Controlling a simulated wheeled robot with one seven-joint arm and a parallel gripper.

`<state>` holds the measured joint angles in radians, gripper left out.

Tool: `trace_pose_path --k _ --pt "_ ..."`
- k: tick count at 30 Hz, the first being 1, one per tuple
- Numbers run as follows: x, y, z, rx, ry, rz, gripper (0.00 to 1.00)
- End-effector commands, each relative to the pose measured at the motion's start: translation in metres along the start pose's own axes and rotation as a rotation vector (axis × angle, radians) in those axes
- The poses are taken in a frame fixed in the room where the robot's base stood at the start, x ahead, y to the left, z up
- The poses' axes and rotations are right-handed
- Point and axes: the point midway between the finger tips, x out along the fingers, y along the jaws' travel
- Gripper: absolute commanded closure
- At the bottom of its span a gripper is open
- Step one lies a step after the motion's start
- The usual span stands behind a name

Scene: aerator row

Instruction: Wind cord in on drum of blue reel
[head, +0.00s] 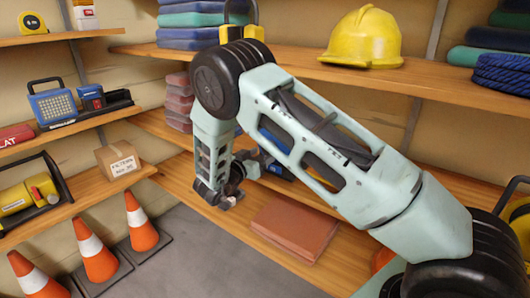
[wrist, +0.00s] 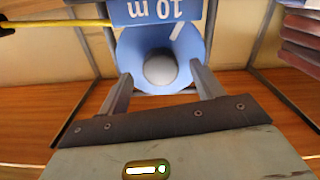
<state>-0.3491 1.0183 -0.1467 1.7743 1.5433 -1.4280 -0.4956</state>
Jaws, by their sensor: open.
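The blue reel (wrist: 126,52) fills the upper middle of the wrist view, with an upside-down "10 m" label along its top. A round pale grey piece (wrist: 160,69) sits at its centre. A yellow cord (wrist: 60,23) runs out to the left from the reel's top. My gripper (wrist: 161,70) is open, its two fingers on either side of the grey piece, and nothing is held. I cannot tell how far the fingertips are from the reel. In the head view my gripper (head: 232,194) is low over the lower shelf, and my arm hides most of what is behind it.
Reddish-brown boards (head: 298,228) lie on the lower shelf just right of my gripper. A cardboard box (head: 118,160) stands to the left. Orange cones (head: 140,222) stand on the floor at lower left. A yellow hard hat (head: 362,38) rests on the shelf above.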

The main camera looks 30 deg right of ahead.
Motion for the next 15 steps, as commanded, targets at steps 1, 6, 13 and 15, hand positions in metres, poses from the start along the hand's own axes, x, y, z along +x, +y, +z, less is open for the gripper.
trace_pose_path --k 1,6,13,15 --pt "0.007 0.000 0.000 0.000 0.001 0.002 0.34" --pt "0.019 0.000 0.000 0.000 -0.001 0.000 0.34" --pt "0.022 0.000 0.000 0.000 0.000 -0.001 0.34" --pt "0.022 0.000 0.000 0.000 0.000 -0.001 0.34"
